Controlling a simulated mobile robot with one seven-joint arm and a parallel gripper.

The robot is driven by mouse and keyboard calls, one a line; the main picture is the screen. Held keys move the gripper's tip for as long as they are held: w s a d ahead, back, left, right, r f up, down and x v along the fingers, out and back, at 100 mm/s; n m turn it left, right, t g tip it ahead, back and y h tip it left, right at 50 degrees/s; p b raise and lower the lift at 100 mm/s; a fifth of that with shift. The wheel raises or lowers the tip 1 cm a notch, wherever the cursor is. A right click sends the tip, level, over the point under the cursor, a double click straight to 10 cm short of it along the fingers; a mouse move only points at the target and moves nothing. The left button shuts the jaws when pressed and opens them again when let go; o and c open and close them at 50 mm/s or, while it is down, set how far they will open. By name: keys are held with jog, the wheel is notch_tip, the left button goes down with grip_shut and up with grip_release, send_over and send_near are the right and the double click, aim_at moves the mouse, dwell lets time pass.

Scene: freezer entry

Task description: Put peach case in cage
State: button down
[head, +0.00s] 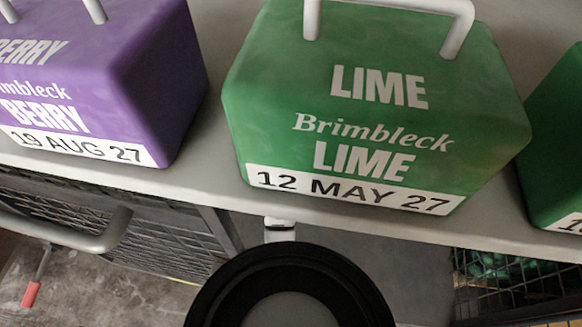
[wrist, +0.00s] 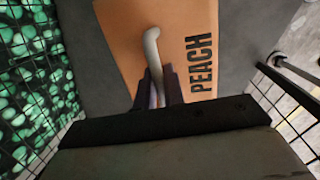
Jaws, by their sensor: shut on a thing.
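The peach case (wrist: 190,30) is orange with the word PEACH on it and a pale handle (wrist: 152,50). It shows only in the wrist view, at the top middle. My gripper (wrist: 157,90) is shut on that handle, with its dark fingers on either side of it. The cage (wrist: 285,115) shows as dark wire mesh at the right of the wrist view. Mesh with green contents behind it (wrist: 30,80) stands at the left. I cannot tell whether the case touches the grey surface beneath it. My gripper is out of sight in the head view.
In the head view, a green LIME case (head: 380,100) and a purple BERRY case (head: 150,80) stand on a grey shelf (head: 205,185). Part of another green case (head: 560,150) is at the right edge. Wire mesh cages (head: 510,285) stand below the shelf, with concrete floor at lower left.

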notch_tip(320, 180, down, 18)
jog(key=shift+r, duration=0.2)
dwell(0.5)
jog(key=shift+w, duration=0.1)
jog(key=c, duration=1.8)
grip_release()
jog(key=shift+f, duration=0.25)
jog(key=shift+c, duration=0.2)
jog(key=o, duration=0.3)
jog(key=shift+o, duration=0.2)
jog(key=shift+r, duration=0.1)
notch_tip(320, 180, up, 12)
jog(key=s, duration=0.2)
jog(key=shift+a, duration=0.45)
